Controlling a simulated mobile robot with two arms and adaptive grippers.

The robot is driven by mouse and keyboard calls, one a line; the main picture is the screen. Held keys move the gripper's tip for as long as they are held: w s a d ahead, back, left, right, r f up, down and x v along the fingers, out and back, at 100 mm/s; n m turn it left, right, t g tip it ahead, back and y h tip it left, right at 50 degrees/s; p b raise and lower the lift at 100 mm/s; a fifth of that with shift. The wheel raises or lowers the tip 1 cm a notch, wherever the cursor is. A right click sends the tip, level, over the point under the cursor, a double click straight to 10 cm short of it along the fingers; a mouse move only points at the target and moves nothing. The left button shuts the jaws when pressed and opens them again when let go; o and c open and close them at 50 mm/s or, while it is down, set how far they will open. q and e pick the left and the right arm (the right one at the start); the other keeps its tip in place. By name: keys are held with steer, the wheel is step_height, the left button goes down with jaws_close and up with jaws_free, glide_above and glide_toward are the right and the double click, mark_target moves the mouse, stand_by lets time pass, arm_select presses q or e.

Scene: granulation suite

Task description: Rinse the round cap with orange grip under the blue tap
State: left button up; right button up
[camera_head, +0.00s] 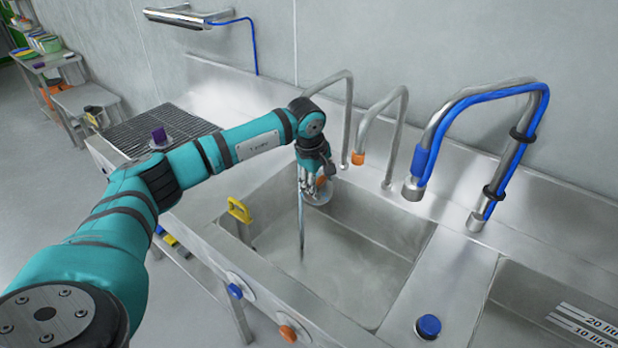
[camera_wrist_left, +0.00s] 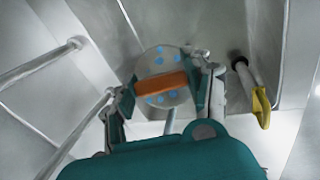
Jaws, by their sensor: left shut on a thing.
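My left gripper (camera_head: 316,182) is over the sink basin, shut on the round cap. The cap (camera_head: 318,196) is a grey disc, mostly hidden by the gripper in the head view. In the left wrist view, the cap's orange grip (camera_wrist_left: 160,84) lies between my left gripper's fingers (camera_wrist_left: 163,92), and several blue spots dot the disc around it. A tap pipe (camera_head: 349,110) arches behind my wrist; its spout end is hidden, so I cannot see its colour. A thin stream (camera_head: 301,230) falls into the basin beside the cap. A blue knob (camera_head: 235,291) is on the sink front.
A tap with an orange tip (camera_head: 358,158) stands right of the gripper. A large tap with blue hose (camera_head: 488,92) is further right. An orange knob (camera_head: 288,332), a blue knob on the ledge (camera_head: 428,326) and a yellow handle (camera_head: 238,210) edge the basin. The basin's right part is clear.

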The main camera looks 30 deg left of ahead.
arm_select(q)
steer(key=s+d, duration=0.2)
steer(key=d, duration=0.1)
steer(key=shift+s, duration=0.4)
stand_by(0.5)
stand_by(0.6)
steer(key=s+d+r+p, duration=0.2)
steer(key=s+d+r, duration=0.1)
steer(key=r, duration=0.1)
steer(key=shift+s+d, duration=0.2)
steer(key=shift+d, duration=0.1)
stand_by(0.7)
